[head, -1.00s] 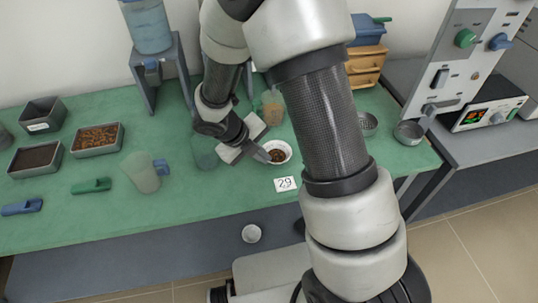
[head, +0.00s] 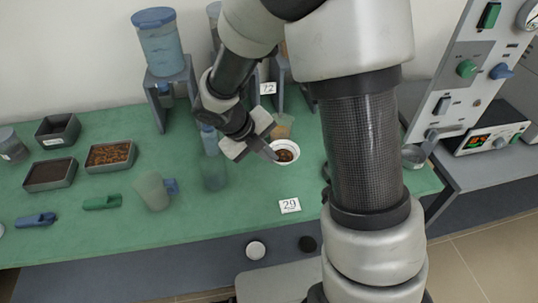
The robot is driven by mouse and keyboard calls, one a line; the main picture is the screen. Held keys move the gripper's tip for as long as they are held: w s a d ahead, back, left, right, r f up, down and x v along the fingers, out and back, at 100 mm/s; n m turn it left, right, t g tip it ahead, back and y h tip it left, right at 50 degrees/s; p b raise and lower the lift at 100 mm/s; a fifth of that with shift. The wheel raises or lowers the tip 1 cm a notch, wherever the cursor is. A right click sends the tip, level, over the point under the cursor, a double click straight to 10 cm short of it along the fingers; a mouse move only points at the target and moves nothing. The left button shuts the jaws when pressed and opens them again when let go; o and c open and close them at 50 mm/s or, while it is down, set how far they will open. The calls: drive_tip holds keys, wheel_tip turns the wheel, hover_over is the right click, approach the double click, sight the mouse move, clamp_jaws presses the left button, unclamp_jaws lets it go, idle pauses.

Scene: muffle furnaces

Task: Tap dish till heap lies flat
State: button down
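The white dish (head: 296,155) is at the middle of the head view, with a small brown heap (head: 285,154) in its bottom. Whether the heap is flat or mounded is too small to tell. My gripper (head: 270,152) comes down from the upper left, its fingertips at the dish's left rim. The fingers look closed on that rim, and the dish has shifted together with them. I cannot tell for sure whether the dish hangs just above the green bench or touches it.
A card marked 29 (head: 290,205) lies on the green bench (head: 230,225) in front of the dish. A greenish cup (head: 213,173) stands left of the dish, and a beaker (head: 152,191) farther left. Filled trays (head: 110,155) and scoops (head: 102,202) lie left. A control panel (head: 470,65) stands right.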

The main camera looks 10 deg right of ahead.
drive_tip(key=shift+f, duration=0.1)
drive_tip(key=shift+f+b, duration=1.8)
drive_tip(key=shift+f, duration=1.65)
wheel_tip(320, 180, down, 3)
drive_tip(key=shift+f+b, duration=0.1)
drive_tip(key=shift+b, duration=0.75)
drive_tip(key=shift+r, duration=0.25)
wheel_tip(320, 180, up, 3)
drive_tip(key=p, duration=0.4)
drive_tip(key=shift+r+p, duration=0.2)
drive_tip(key=shift+p, duration=0.15)
